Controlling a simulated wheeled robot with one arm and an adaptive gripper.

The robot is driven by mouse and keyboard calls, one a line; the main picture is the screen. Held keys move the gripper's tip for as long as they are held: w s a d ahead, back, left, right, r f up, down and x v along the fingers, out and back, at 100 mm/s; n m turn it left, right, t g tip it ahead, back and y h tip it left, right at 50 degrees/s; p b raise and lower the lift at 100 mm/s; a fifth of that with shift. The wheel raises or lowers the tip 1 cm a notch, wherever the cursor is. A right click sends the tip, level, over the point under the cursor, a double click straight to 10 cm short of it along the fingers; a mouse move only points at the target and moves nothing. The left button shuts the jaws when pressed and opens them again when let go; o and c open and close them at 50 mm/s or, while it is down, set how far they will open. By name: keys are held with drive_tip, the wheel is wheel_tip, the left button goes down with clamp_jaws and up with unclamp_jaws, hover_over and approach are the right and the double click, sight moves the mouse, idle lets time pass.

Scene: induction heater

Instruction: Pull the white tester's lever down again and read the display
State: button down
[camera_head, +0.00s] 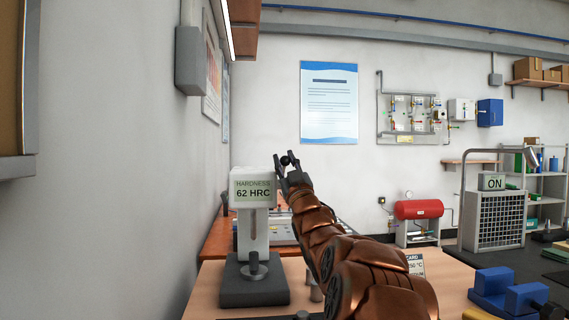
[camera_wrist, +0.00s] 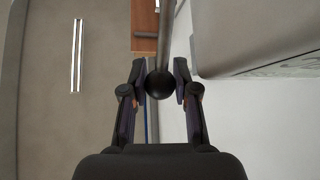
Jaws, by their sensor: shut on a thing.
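The white tester (camera_head: 253,230) stands upright on a dark base at the left of the table in the head view. Its display (camera_head: 253,191) reads "HARDNESS 62 HRC". The lever's black ball knob (camera_head: 286,160) is level with the top of the tester, at its right side. My gripper (camera_head: 287,171) is at this knob. In the wrist view, the knob (camera_wrist: 158,83) sits between the fingers of my gripper (camera_wrist: 161,80), shut on it, and the lever's grey rod (camera_wrist: 166,32) runs away from it. My arm hides part of the table behind the tester.
The wooden table (camera_head: 205,291) carries a card (camera_head: 415,265) reading "250 °C" and a blue vise (camera_head: 510,290) at right. A wall stands close on the left. A red tank (camera_head: 419,209) and a box marked "ON" (camera_head: 494,183) are farther back.

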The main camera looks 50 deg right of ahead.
drive_tip(key=c, duration=0.9)
unclamp_jaws()
drive_tip(key=shift+o, duration=0.2)
drive_tip(key=shift+f, duration=0.1)
drive_tip(key=v, duration=0.8)
drive_tip(key=shift+a, duration=0.1)
